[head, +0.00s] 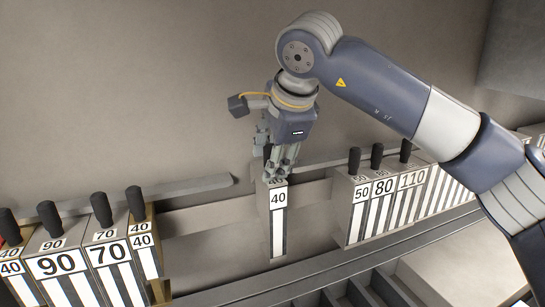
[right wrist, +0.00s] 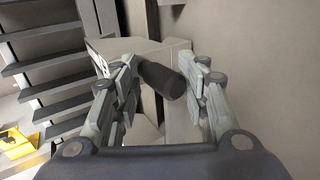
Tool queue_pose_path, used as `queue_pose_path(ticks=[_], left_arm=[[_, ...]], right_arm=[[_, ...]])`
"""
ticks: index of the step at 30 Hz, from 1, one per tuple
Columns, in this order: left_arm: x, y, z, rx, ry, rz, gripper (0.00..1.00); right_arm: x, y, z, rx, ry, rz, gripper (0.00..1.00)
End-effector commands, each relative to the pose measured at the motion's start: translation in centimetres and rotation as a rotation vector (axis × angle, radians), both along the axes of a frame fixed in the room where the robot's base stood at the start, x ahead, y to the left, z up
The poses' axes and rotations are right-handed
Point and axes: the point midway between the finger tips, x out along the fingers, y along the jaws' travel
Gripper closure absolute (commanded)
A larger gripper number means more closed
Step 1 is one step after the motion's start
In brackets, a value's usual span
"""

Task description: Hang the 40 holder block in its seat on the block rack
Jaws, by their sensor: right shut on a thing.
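The 40 holder block (head: 278,225) is a narrow, upright grey block with white stripes and a "40" label, in the wide gap of the block rack (head: 200,220). My right gripper (head: 281,170) is above it, shut on its black knob. In the right wrist view the knob (right wrist: 160,80) lies between the two fingers of the right gripper (right wrist: 160,88). The block overlaps the rack's rail in the head view; I cannot tell whether it touches or hangs on it. My left gripper is not in view.
Left of the gap hang blocks marked 90 (head: 62,270), 70 (head: 110,255) and another 40 (head: 146,245). Right of it hang blocks marked 50 (head: 360,210), 80 (head: 383,205) and 110 (head: 411,195). Bare rail shows on both sides of the held block.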

Motion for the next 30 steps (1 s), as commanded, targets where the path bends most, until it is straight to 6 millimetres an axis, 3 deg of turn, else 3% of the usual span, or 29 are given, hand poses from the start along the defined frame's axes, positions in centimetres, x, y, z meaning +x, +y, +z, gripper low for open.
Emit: queue_pose_path(ticks=[4,6,30], left_arm=[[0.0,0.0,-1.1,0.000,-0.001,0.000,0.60],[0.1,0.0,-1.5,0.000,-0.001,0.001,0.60],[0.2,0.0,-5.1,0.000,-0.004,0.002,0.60]], right_arm=[[-0.8,-0.4,0.0,0.006,-0.008,-0.002,0.89],[-1.4,-0.6,0.0,0.005,-0.008,-0.001,1.00],[-7.3,-3.0,-0.1,0.001,-0.003,0.000,1.00]])
